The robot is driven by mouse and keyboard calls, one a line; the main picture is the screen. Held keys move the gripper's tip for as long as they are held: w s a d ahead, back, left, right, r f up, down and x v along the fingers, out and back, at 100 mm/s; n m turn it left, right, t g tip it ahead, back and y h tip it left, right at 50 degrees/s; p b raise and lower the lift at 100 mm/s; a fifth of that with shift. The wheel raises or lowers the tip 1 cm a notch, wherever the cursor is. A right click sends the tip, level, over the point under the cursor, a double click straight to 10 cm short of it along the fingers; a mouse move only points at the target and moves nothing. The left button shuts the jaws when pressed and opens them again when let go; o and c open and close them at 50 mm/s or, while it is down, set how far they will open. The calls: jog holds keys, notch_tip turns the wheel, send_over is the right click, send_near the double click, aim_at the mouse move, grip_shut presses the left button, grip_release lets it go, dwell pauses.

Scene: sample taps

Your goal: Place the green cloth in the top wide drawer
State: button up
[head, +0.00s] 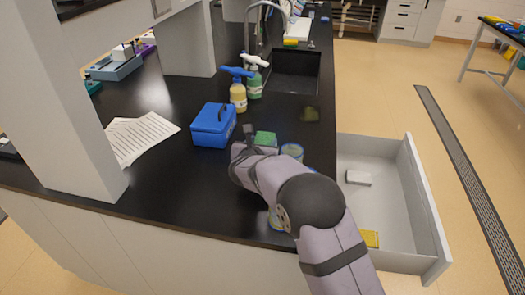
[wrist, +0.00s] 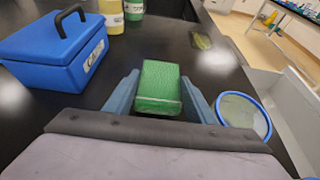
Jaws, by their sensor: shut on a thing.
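The green cloth (wrist: 158,85) looks like a small folded block. It sits between the two blue fingers of my gripper (wrist: 160,98), which is shut on it. In the head view the cloth (head: 265,138) shows just beyond my gripper (head: 252,139), low over the black counter; I cannot tell whether it touches the top. The wide drawer (head: 400,205) is pulled open, right of my arm, and my arm hides part of it. It holds a small white block (head: 358,177) and a yellow item (head: 370,238). The drawer's edge also shows in the wrist view (wrist: 262,65).
A blue box (head: 212,128) stands left of my gripper, and a round blue-rimmed container (head: 292,151) is close on its right. Yellow and green spray bottles (head: 238,95) stand behind. A dark green item (head: 310,114) lies near the sink (head: 293,75). Papers (head: 140,137) lie left.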

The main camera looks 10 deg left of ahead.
jog(key=shift+f, duration=1.8)
jog(key=shift+f, duration=0.25)
jog(key=o, duration=1.1)
jog(key=shift+r, duration=0.1)
jog(key=shift+r, duration=0.1)
jog(key=shift+r+p, duration=0.15)
jog(key=shift+p, duration=0.2)
jog(key=shift+s+b, duration=0.3)
jog(key=b+v, duration=0.3)
jog(key=v, duration=0.8)
jog(key=shift+o, duration=0.6)
jog(key=shift+s+r+b, duration=0.15)
jog(key=shift+s+b, duration=0.05)
jog(key=shift+b, duration=0.1)
